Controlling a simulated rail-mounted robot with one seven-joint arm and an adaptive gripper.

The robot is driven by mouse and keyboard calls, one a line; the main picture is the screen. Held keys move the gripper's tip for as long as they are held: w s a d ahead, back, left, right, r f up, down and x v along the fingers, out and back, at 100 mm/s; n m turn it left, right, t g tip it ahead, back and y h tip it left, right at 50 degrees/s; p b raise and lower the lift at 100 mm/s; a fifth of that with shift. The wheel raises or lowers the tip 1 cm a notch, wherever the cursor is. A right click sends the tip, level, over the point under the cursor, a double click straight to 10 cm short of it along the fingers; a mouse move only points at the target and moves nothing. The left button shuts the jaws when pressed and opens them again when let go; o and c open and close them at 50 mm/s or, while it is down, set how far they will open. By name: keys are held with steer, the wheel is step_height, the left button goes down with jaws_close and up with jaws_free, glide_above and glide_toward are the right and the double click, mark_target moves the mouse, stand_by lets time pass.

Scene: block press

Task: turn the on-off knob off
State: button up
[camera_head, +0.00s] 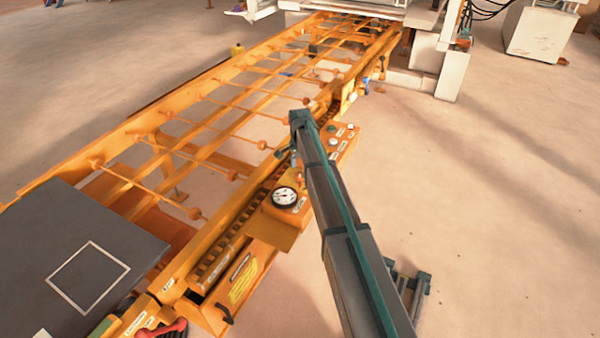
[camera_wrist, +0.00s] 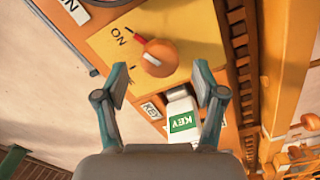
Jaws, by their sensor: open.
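The on-off knob (camera_wrist: 158,58) is round and orange on a yellow plate (camera_wrist: 185,30) in the wrist view. Its red pointer is aimed up-left at the ON label (camera_wrist: 120,36). A second mark on the plate is mostly hidden by the left finger. My gripper (camera_wrist: 160,75) is open, one finger on each side of the knob's lower area in the picture, with nothing held. I cannot tell whether it touches the plate. In the head view my arm covers the knob.
Open floor lies to the right.

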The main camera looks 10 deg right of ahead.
steer(key=shift+f, duration=1.1)
steer(key=c, duration=1.2)
